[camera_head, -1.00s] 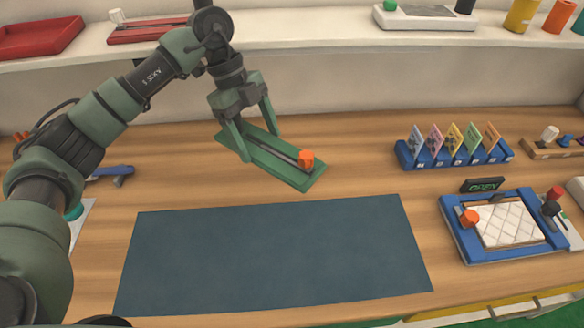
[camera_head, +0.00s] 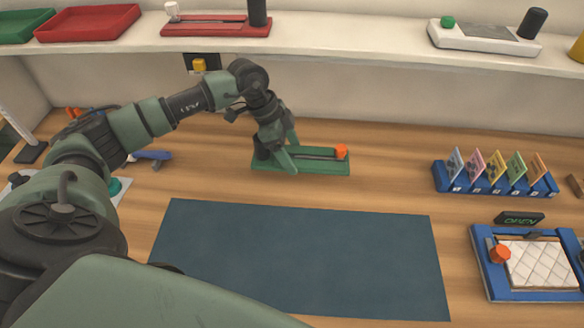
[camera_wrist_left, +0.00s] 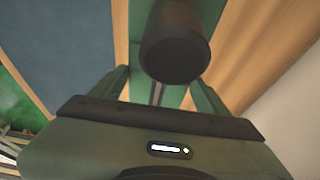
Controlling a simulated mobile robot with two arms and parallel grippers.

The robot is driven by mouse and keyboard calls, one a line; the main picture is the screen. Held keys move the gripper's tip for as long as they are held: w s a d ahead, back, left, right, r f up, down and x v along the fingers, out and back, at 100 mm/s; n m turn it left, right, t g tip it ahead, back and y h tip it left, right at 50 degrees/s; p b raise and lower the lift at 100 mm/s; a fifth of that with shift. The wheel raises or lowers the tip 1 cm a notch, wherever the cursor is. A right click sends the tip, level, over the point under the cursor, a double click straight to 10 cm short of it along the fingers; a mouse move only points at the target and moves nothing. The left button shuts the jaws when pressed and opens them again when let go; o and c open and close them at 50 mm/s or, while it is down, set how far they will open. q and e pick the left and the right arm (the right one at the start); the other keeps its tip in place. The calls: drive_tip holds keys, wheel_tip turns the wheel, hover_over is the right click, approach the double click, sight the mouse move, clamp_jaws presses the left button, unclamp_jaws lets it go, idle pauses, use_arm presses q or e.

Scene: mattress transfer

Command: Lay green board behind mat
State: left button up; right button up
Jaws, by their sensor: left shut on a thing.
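The green board (camera_head: 325,166) has a dark rail along it and an orange knob (camera_head: 341,151) at its right end. It is at table level behind the dark blue mat (camera_head: 300,258), long side roughly along the mat's back edge, with a strip of bare wood between them. I cannot tell if it rests fully on the table. My left gripper (camera_head: 278,158) is shut on the board's left part. In the left wrist view the board (camera_wrist_left: 176,95) shows between the fingers, with a black cylinder (camera_wrist_left: 175,45) over it. My right gripper is not in view.
A blue rack (camera_head: 495,181) with several coloured cards stands to the right. A blue-framed tray (camera_head: 485,275) with a white quilted pad is at front right. A blue tool (camera_head: 152,156) lies at left. The shelf (camera_head: 350,45) runs along the back.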

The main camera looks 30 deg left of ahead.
sight(273, 156)
use_arm(q)
wheel_tip(273, 156, down, 4)
drive_tip(key=shift+r, duration=0.15)
wheel_tip(273, 156, down, 4)
drive_tip(key=shift+r+p, duration=0.1)
drive_tip(key=shift+p, duration=0.5)
drive_tip(key=shift+f, duration=0.4)
drive_tip(key=o, duration=2)
drive_tip(key=shift+f, duration=0.1)
drive_tip(key=b+v, duration=0.3)
drive_tip(key=v, duration=0.8)
drive_tip(key=shift+a+r, duration=0.1)
drive_tip(key=shift+r, duration=0.55)
